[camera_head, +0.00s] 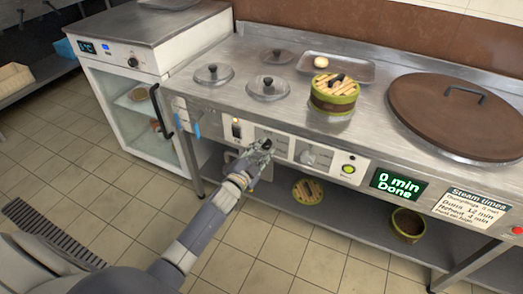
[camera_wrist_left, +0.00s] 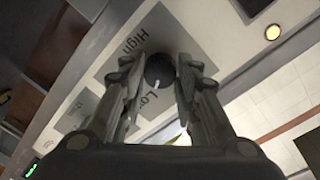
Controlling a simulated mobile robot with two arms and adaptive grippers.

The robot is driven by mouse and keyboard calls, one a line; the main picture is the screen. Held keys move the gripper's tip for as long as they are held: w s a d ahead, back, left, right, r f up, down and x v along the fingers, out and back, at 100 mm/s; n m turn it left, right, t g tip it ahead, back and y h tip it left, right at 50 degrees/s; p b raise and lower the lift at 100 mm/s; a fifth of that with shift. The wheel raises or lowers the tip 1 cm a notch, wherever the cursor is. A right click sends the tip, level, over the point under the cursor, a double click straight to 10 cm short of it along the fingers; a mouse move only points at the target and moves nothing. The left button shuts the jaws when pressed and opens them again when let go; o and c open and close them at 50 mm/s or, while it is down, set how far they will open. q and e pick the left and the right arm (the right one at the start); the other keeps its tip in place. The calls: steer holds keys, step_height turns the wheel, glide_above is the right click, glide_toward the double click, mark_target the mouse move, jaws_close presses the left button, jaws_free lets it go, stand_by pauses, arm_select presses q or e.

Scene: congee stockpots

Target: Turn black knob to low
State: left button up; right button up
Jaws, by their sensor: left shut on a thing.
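The black knob (camera_wrist_left: 158,70) sits on the control panel between the labels High (camera_wrist_left: 135,40) and Low (camera_wrist_left: 150,103). Its white pointer line is on the side toward Low in the left wrist view. My left gripper (camera_wrist_left: 160,82) has its fingers on both sides of the knob and is shut on it. In the head view my left gripper (camera_head: 261,149) is at the counter's front panel, and its fingers partly cover the knob. My right gripper is in neither view.
The steel counter (camera_head: 235,55) carries several lids, a bamboo steamer (camera_head: 334,93), a tray (camera_head: 337,66) and a large brown lid (camera_head: 457,112). A green display (camera_head: 397,185) reads "0 min Done". Beside it is a lit yellow-green button (camera_head: 348,169). A glass-front cabinet (camera_head: 133,105) stands left.

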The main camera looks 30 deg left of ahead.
arm_select(q)
steer(key=o, duration=1.1)
steer(key=shift+s, duration=0.1)
steer(key=s, duration=1.1)
steer(key=shift+s+a+r, duration=0.2)
steer(key=shift+s+r, duration=0.05)
steer(key=shift+s, duration=0.15)
